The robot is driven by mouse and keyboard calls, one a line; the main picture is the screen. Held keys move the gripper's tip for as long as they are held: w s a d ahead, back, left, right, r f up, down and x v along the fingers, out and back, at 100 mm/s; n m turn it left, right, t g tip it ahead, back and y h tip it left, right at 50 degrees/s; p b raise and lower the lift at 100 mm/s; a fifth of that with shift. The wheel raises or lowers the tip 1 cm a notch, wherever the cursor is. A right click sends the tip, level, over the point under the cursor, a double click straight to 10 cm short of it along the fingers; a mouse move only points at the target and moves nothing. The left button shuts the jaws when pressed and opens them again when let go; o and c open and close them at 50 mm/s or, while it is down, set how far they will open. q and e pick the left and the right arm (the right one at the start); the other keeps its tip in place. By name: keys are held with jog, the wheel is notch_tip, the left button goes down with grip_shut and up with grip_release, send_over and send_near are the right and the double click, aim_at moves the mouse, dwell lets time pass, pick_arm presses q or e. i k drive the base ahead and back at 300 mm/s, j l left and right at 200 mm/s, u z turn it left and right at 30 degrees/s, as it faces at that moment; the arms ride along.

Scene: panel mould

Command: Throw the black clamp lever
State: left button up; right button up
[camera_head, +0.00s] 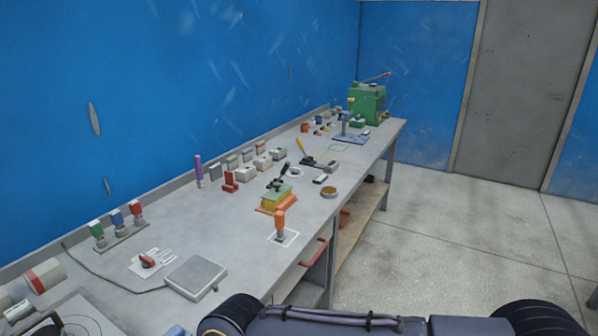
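The black clamp lever (284,170) stands tilted up above a small green and yellow block on an orange base (274,202), in the middle of the grey workbench. Its details are small and I cannot tell its exact setting. Neither of my grippers shows in the head view. Only dark parts of my own body show along the bottom edge.
An orange-handled tool (280,224) stands just in front of the fixture. A yellow-handled device (301,149) and a round tin (329,192) are nearby. A grey scale (195,277) lies at the front left. A green machine (367,103) stands at the far end. The floor at right is clear.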

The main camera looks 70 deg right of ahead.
aim_at(287, 166)
jog(key=j+z, duration=0.1)
jog(key=z, duration=0.85)
jog(key=j+z, duration=0.1)
jog(key=z, duration=0.85)
jog(key=k+j+z, duration=0.1)
jog(key=z, duration=0.35)
jog(key=u, duration=0.5)
jog(key=i+l+u, duration=0.2)
jog(key=u, duration=0.15)
jog(key=i+l+u, duration=0.15)
jog(key=l+u, duration=0.15)
jog(key=i+l+u, duration=0.1)
jog(key=l+u, duration=0.25)
jog(key=i+l+u, duration=0.1)
jog(key=l, duration=0.6)
jog(key=i+l+u, duration=0.15)
jog(key=l, duration=0.55)
jog(key=i+l+u, duration=0.1)
jog(key=l, duration=0.6)
jog(key=i+l+u, duration=0.15)
jog(key=l, duration=1.4)
